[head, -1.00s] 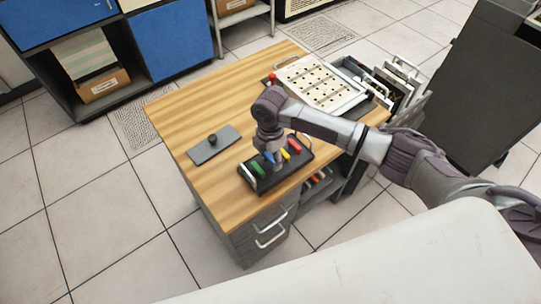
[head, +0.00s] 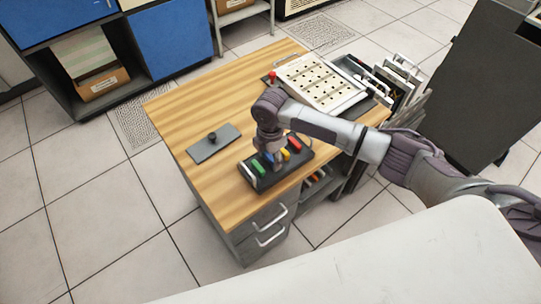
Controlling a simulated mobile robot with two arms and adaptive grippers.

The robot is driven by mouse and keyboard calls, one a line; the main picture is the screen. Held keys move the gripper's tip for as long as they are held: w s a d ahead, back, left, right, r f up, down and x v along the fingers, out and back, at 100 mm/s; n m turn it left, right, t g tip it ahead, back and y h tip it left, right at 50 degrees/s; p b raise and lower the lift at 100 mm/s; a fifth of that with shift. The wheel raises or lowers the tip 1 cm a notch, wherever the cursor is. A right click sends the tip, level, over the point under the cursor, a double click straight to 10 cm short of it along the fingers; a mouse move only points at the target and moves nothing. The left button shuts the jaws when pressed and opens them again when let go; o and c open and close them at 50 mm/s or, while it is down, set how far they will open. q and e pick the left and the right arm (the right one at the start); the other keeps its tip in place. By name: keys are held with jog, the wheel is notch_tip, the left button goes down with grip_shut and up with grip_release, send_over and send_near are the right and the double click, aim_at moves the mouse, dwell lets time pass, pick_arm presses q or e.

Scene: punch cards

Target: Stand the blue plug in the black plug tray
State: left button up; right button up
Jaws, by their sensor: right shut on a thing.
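The black plug tray (head: 274,178) lies near the front edge of the wooden desk. Green (head: 258,166), yellow (head: 285,155) and red (head: 294,145) plugs are in it, with a white one at its left end. The blue plug (head: 268,159) is at the tray, between the green and yellow ones. My right gripper (head: 270,156) points down over the tray and is shut on the blue plug. The fingertips are small and partly hidden, so I cannot tell how deep the plug sits. My left gripper is not in view.
Bare wood (head: 205,105) is free at the back left. Drawers (head: 265,230) are below.

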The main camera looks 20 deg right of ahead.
aim_at(270, 158)
jog(key=shift+s+f, duration=0.1)
jog(key=shift+f, duration=0.1)
jog(key=o, duration=1)
jog(key=shift+r, duration=0.1)
notch_tip(270, 158, up, 12)
jog(key=shift+f, duration=0.1)
dwell(0.3)
